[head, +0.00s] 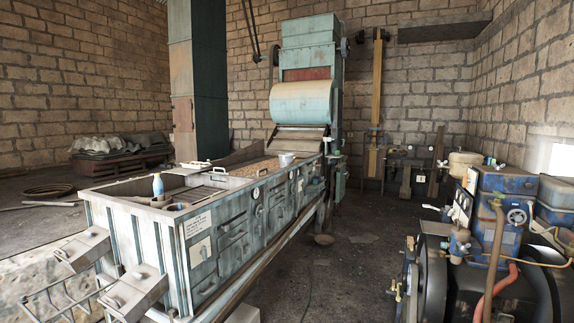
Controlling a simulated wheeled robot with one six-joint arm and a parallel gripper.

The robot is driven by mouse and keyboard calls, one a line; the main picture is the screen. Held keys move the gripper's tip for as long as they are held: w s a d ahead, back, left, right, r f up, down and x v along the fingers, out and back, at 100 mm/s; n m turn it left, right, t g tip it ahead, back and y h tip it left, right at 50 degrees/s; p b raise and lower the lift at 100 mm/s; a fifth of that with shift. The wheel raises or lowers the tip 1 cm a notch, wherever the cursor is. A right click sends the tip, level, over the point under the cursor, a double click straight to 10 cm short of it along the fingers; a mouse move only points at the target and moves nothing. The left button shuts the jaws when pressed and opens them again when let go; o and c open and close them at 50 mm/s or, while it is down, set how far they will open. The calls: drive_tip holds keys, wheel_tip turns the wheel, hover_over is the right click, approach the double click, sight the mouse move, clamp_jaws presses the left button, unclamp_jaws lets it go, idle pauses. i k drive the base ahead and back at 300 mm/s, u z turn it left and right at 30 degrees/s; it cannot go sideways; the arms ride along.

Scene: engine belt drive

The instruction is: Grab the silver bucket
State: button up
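A small pale grey bucket-like container (286,159), which looks like the silver bucket, is at the far end of the long blue-grey machine (240,225). It appears upright, on or beside the grain-like brown material (255,168) in the machine's top trough. It is too small in the picture to make out a handle. My gripper is not in view.
A blue bottle (158,185) stands on the machine's near end. A tall green machine with a pale roller (301,103) rises behind the trough. A blue engine (490,220) stands at the right. Dark floor (345,260) lies open between them.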

sight(283, 163)
drive_tip(key=z, duration=0.1)
drive_tip(key=i, duration=3.65)
drive_tip(key=z, duration=0.4)
drive_tip(key=i, duration=4.5)
drive_tip(key=u, duration=2.5)
